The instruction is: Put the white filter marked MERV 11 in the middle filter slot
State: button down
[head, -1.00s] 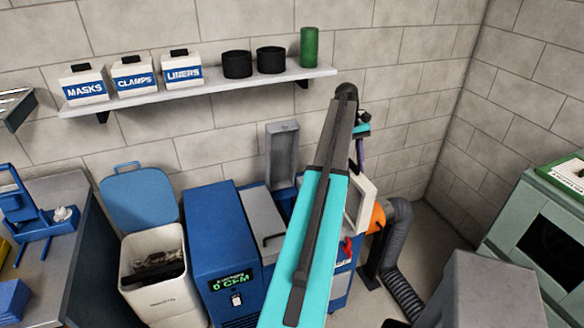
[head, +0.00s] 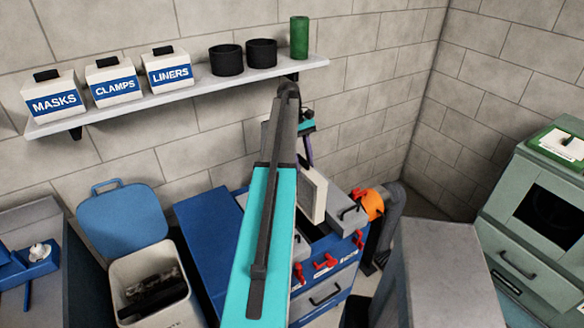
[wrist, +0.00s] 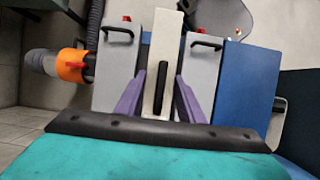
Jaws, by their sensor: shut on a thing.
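My gripper (wrist: 160,96) is shut on a white filter (wrist: 160,45), its two purple fingers on either side of the filter's black handle (wrist: 160,88). In the head view the filter (head: 313,194) hangs upright below my gripper (head: 307,152), partly behind my arm. It is above the blue filter housing (head: 330,284), near a dark opening. In the wrist view the filter lies between two grey lids with black handles (wrist: 116,65) (wrist: 203,72). I cannot read any marking on the filter. The middle slot is mostly hidden by the filter and my arm.
Red latches (head: 325,263) line the housing front. An orange fitting with a grey hose (head: 373,203) is on its right. A grey block (head: 450,270) and a green cabinet (head: 540,215) stand right. A lidded white bin (head: 152,285) stands left; a wall shelf (head: 180,95) is above.

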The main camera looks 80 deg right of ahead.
jog(key=shift+w+f, duration=0.25)
jog(key=shift+f, duration=0.9)
jog(key=shift+f+b, duration=0.2)
jog(key=shift+b, duration=0.1)
jog(key=shift+f+b, duration=1.2)
jog(key=shift+f, duration=0.55)
